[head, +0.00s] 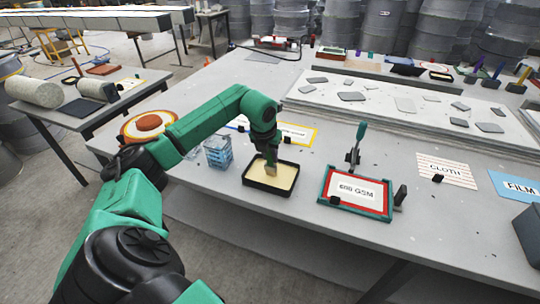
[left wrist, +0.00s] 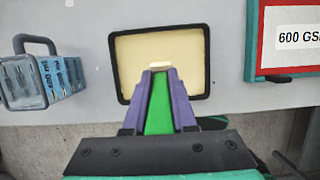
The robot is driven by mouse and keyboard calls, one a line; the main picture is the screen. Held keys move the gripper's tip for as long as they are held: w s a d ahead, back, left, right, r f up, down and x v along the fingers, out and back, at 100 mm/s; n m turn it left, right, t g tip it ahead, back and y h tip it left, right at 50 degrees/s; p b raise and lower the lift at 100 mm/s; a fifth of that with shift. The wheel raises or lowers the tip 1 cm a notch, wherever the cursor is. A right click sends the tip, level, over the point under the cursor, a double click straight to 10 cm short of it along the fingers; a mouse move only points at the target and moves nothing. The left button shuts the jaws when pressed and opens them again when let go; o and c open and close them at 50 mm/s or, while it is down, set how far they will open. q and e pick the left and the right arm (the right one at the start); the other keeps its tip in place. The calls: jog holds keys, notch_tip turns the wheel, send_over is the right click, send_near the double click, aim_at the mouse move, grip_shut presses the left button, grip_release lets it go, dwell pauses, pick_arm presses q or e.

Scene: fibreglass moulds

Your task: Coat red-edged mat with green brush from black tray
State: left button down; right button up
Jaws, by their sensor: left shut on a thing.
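My left gripper (head: 268,148) is over the black tray (head: 262,190) and points down into it. In the left wrist view its purple fingers (left wrist: 160,108) are shut on the green handle of the brush (left wrist: 159,112). The brush's pale bristle end reaches over the cream-coloured liquid in the tray (left wrist: 115,68); I cannot tell how deep it dips. The red-edged mat (head: 370,203), marked 600 GSM, lies flat in a teal frame to the right of the tray. Its red edge also shows in the left wrist view (left wrist: 262,45). My right gripper is not in view.
A blue-marked clear container (head: 218,152) stands left of the tray. A teal-handled tool (head: 360,140) stands upright behind the mat. Cloth (head: 445,172) and film (head: 518,186) sheets lie to the right. The table between tray and mat is clear.

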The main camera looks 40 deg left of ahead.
aim_at(269, 161)
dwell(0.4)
pick_arm(q)
jog(key=shift+s+r+p, duration=0.1)
jog(key=shift+r+p, duration=0.35)
jog(key=shift+r, duration=0.15)
jog(key=shift+p+v, duration=1.05)
jog(key=shift+v, duration=0.65)
notch_tip(269, 161, up, 5)
jog(key=p, duration=0.4)
jog(key=shift+r, duration=0.15)
